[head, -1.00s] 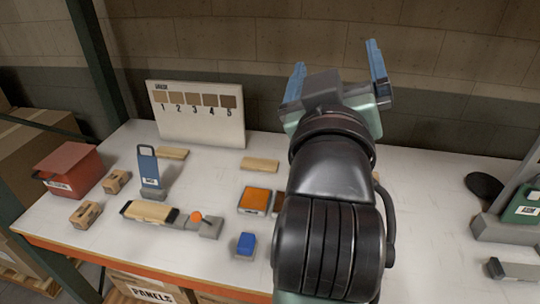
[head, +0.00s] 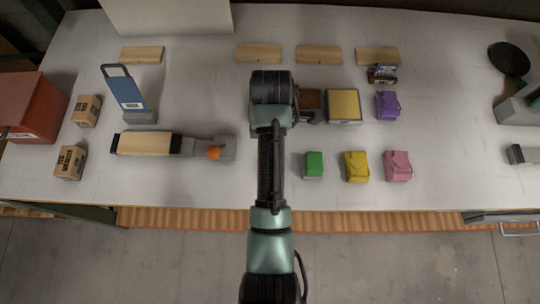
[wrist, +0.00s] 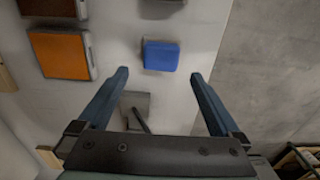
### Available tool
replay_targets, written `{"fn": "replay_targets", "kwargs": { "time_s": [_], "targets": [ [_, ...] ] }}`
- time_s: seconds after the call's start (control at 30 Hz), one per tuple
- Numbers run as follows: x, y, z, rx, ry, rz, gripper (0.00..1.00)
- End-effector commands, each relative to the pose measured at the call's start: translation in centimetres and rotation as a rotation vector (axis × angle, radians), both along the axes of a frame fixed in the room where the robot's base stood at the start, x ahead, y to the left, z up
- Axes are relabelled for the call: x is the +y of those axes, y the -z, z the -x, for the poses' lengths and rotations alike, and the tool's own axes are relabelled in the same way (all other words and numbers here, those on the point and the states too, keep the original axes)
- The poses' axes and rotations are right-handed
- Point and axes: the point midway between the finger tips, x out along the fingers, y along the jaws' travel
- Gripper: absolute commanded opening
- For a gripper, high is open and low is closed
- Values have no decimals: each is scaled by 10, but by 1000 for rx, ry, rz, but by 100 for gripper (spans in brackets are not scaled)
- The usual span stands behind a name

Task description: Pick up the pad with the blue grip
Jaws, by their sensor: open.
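The pad with the blue grip shows in the wrist view as a blue block (wrist: 161,55) on a thin grey base, lying on the white table. My gripper (wrist: 160,75) is open and empty in the wrist view. Its two fingers are spread wide, and the blue block appears between and just beyond the fingertips, with no contact visible. In the head view my arm covers the blue block and the fingers.
An orange-topped block (wrist: 62,54) lies left of the blue one in the wrist view. In the head view a green block (head: 314,164), yellow bag (head: 356,166) and pink bag (head: 397,166) stand right of my arm. A sander-like tool (head: 146,144) lies left. The table's front edge is close.

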Motion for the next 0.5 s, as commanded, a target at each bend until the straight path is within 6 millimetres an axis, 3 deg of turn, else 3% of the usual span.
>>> {"fn": "replay_targets", "kwargs": {
  "time_s": [0.5],
  "targets": [
    [-3,55,6,0,0,0,100]
  ]
}}
